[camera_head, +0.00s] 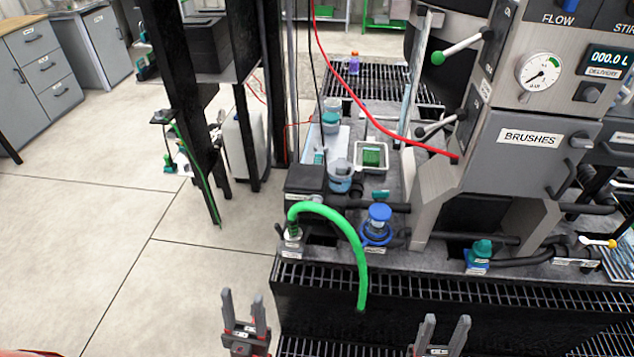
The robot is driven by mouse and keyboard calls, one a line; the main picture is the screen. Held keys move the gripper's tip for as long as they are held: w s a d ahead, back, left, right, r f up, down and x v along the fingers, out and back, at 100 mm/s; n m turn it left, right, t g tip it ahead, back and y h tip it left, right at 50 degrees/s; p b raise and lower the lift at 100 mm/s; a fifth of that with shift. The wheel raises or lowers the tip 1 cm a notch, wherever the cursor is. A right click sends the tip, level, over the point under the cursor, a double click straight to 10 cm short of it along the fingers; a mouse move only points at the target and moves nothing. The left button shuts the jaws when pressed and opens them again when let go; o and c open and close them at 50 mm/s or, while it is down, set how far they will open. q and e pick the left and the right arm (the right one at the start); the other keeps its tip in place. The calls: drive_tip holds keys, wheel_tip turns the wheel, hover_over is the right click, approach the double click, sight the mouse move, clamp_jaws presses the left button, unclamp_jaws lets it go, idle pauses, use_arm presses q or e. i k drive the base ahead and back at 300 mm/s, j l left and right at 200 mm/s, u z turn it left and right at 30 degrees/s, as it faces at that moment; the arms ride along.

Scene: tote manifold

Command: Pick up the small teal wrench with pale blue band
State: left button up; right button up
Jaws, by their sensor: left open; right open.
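I cannot make out a teal wrench with a pale blue band for certain. A small teal piece (319,157) lies by the white tray at the back of the bench, and another small teal-green piece (381,193) lies behind the blue-capped valve; both are too small to identify. My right gripper (447,320) is open and empty further right, also low in front of the bench. Both are well apart from these teal pieces.
A green hose (340,222) arches over the bench front beside a blue-capped valve (377,222). A teal-capped valve (479,256) and a yellow-and-white handle (598,241) are at right. The grey BRUSHES machine (528,165) stands behind. A red cable crosses above.

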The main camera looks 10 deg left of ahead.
sight(318, 160)
drive_tip(key=k+z, duration=0.35)
drive_tip(key=k+l+z, duration=0.15)
drive_tip(key=z, duration=0.2)
drive_tip(key=i+j+z, duration=0.1)
drive_tip(key=j+z, duration=0.25)
drive_tip(key=j, duration=0.25)
drive_tip(key=j+z, duration=0.4)
drive_tip(key=j, duration=0.2)
drive_tip(key=j+z, duration=0.35)
drive_tip(key=j, duration=0.25)
